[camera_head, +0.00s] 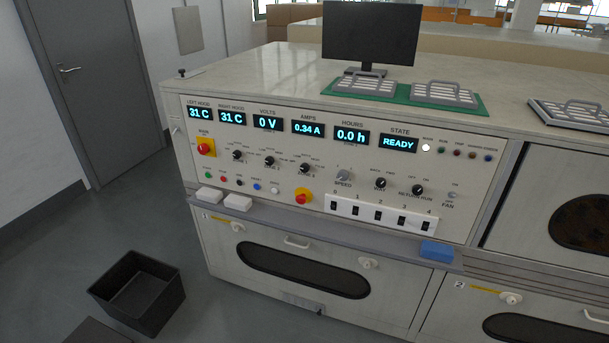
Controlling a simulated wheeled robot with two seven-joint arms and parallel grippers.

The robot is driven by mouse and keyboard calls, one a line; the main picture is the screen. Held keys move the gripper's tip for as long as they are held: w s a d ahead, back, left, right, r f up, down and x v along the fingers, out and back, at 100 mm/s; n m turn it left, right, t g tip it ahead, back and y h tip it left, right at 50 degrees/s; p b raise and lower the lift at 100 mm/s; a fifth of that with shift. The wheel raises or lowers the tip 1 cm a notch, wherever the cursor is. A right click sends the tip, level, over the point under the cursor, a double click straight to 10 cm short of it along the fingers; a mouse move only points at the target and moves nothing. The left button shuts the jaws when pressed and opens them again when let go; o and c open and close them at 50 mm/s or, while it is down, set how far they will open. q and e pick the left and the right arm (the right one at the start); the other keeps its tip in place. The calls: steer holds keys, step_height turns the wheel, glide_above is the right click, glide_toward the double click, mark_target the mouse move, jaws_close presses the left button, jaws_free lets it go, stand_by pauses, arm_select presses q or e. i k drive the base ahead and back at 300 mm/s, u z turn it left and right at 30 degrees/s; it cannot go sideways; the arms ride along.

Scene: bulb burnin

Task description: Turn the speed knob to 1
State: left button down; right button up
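The speed knob (344,175) is a grey knob with the label SPEED under it, in the middle of the sloped control panel (470,205). Small marks sit around it, too small to read, and I cannot tell which one it points at. Black knobs marked WAY (380,183) and RETURN RUN (417,190) are to its right. A white strip with black switches (379,213) numbered 0 to 4 lies just below. The state display (398,143) reads READY. Neither of my grippers is in view.
A grey ledge (330,235) runs under the panel, with two white blocks (238,202) at left and a blue block (437,251) at right. A red mushroom button (303,196) is left of the switches. A black bin (138,292) stands on the floor.

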mark_target(343, 174)
steer(key=u, duration=0.6)
steer(key=i, duration=0.65)
steer(key=u, duration=0.15)
